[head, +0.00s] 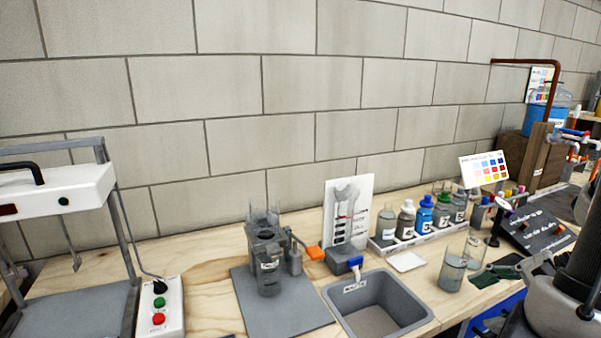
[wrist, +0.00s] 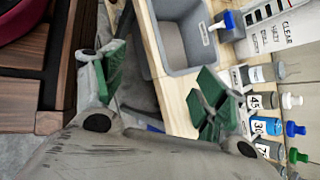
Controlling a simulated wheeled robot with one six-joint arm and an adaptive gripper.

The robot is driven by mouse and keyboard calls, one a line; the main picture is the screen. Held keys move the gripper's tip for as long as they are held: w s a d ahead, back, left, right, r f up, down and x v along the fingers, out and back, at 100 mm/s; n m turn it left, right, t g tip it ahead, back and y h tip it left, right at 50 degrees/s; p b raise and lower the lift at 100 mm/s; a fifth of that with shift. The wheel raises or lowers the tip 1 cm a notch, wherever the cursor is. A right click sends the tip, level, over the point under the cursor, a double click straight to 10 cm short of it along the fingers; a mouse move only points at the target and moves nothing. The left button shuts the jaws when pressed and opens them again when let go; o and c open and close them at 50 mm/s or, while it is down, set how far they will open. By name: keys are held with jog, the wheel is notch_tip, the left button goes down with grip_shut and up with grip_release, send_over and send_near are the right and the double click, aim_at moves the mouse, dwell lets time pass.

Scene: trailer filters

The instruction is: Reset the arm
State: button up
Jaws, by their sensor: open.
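My gripper (wrist: 160,84) is open, with its two green-padded fingers spread wide in the wrist view and nothing between them. In the head view my gripper (head: 512,270) shows at the right, over the front part of the wooden bench (head: 205,262). It is to the right of a clear glass beaker (head: 452,276), and I cannot tell how far apart they are. My arm covers the bench's right front corner in the head view.
A grey sink (head: 398,318) is set in the bench; it also shows in the wrist view (wrist: 190,62). Several bottles stand in a white rack (head: 388,252). A filter device (head: 268,262) stands on a grey mat.

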jog(key=s+d+r+n+g+h, duration=0.2)
jog(key=s+r+n+g+h, duration=0.3)
jog(key=r+n, duration=0.55)
jog(key=w+a+r+n+t+h, duration=0.2)
jog(key=w+a+r+n+t, duration=0.2)
jog(key=r+n, duration=0.3)
jog(key=shift+a+r+n+t+h, duration=0.4)
jog(key=shift+a+n+t, duration=0.1)
jog(key=shift+a+n, duration=0.25)
